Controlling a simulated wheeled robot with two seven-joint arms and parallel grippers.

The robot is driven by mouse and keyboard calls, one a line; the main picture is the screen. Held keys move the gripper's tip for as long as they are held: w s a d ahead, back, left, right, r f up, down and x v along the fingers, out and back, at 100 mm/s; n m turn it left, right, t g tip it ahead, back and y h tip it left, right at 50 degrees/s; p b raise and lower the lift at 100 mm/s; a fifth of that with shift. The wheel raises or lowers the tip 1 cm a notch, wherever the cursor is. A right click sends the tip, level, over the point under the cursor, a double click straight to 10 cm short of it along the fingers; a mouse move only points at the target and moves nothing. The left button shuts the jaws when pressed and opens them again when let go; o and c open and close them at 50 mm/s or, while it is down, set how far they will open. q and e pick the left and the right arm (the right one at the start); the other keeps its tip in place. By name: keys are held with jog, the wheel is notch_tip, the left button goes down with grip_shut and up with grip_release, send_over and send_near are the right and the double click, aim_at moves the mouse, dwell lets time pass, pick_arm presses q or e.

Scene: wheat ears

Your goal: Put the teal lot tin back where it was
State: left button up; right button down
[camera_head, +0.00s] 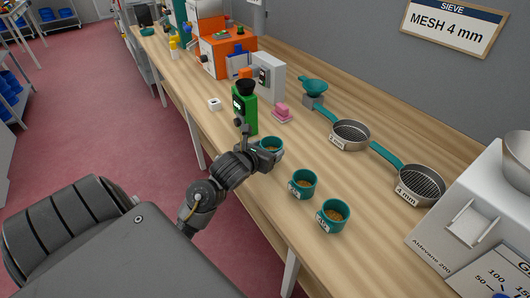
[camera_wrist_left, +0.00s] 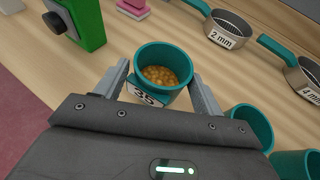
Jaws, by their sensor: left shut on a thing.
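My left gripper (camera_head: 264,151) is shut on a teal tin (camera_head: 271,142) near the bench's front edge. In the left wrist view this tin (camera_wrist_left: 150,55) sits upright between the two fingers, with grain inside and a white number label on its side. I cannot tell whether it touches the bench. Two more teal tins with grain and white labels, a middle one (camera_head: 303,177) and a nearer one (camera_head: 322,221), stand on the bench towards the viewer. Both also show at lower right in the left wrist view. My right gripper is not in view.
A green device (camera_head: 244,114) stands just behind the held tin, with a pink block (camera_head: 282,109) beside it. Two teal-handled sieves, 2 mm (camera_head: 350,135) and 4 mm (camera_head: 420,185), lie further right. A white machine (camera_head: 470,215) stands at right. Bare wood lies between tins and sieves.

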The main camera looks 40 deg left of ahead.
pick_arm(q)
notch_tip(320, 180, down, 2)
jog(key=shift+a+f+b, duration=0.15)
jog(key=shift+f+b, duration=0.05)
jog(key=shift+b, duration=0.2)
jog(key=shift+f, duration=0.35)
jog(key=shift+r, duration=0.1)
jog(key=shift+s+r, duration=0.1)
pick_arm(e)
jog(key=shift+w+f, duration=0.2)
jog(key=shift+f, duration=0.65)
pick_arm(q)
jog(key=shift+f+b, duration=0.25)
jog(key=shift+b, duration=0.1)
jog(key=o, duration=1.1)
jog(key=shift+r, duration=0.1)
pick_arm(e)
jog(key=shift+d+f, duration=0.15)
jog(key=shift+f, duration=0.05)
pick_arm(q)
jog(key=shift+r, duration=0.1)
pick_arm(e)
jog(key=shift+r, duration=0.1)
